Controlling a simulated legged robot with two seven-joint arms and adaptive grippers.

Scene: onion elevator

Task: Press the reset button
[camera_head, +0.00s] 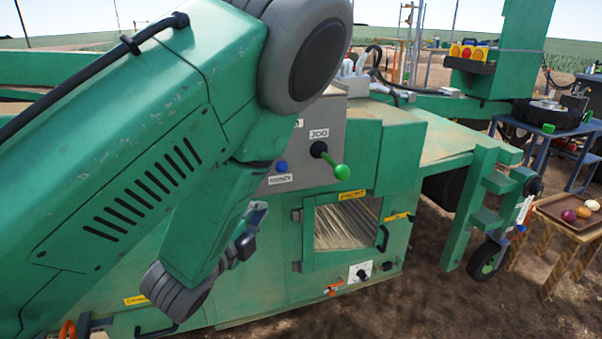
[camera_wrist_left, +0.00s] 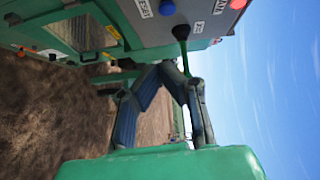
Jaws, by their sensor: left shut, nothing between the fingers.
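The blue reset button (camera_head: 281,167) sits on a grey control panel (camera_head: 305,150) above a label, left of the JOG lever (camera_head: 342,171) with its green knob. The button also shows at the top edge of the left wrist view (camera_wrist_left: 167,8). My left gripper (camera_head: 257,212) is below and left of the button, partly hidden by my green arm. In the left wrist view its dark fingertips (camera_wrist_left: 165,68) meet, shut and empty, apart from the button and close in the picture to the lever's green end. My right gripper is in neither view.
A red button (camera_wrist_left: 238,3) is at the wrist view's top edge. Below the panel are a window (camera_head: 347,224) and a door handle (camera_head: 383,238). A wooden table with an onion tray (camera_head: 570,225) stands at the right. Bare soil lies in front.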

